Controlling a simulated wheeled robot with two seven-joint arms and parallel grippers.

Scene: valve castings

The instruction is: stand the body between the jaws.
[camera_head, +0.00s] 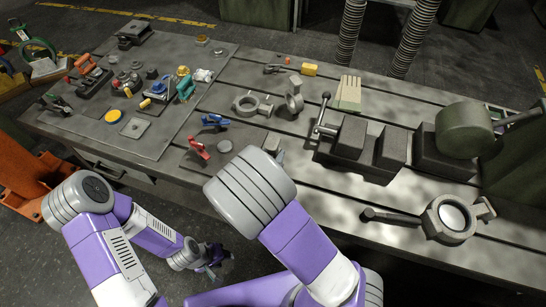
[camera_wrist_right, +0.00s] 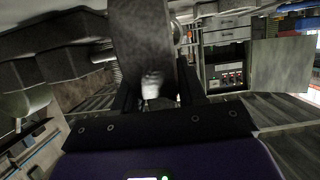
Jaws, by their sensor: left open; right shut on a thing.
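The vise (camera_head: 363,168) stands on the right half of the bench. Its two dark block jaws (camera_head: 350,138) are apart, with an empty gap between them. My right gripper (camera_wrist_right: 158,82) is shut on a rough grey cast piece, seemingly the body (camera_wrist_right: 142,45), which rises between its fingers in the right wrist view. In the head view my right wrist hides that gripper and most or all of the piece, left of the vise. My left gripper (camera_head: 217,264) is open and empty, low in front of the bench edge.
A round casting with a bright face (camera_head: 452,217) lies front right. A big green-grey cylinder (camera_head: 465,128) stands right of the vise. Small parts crowd the grey mat (camera_head: 80,128) at left.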

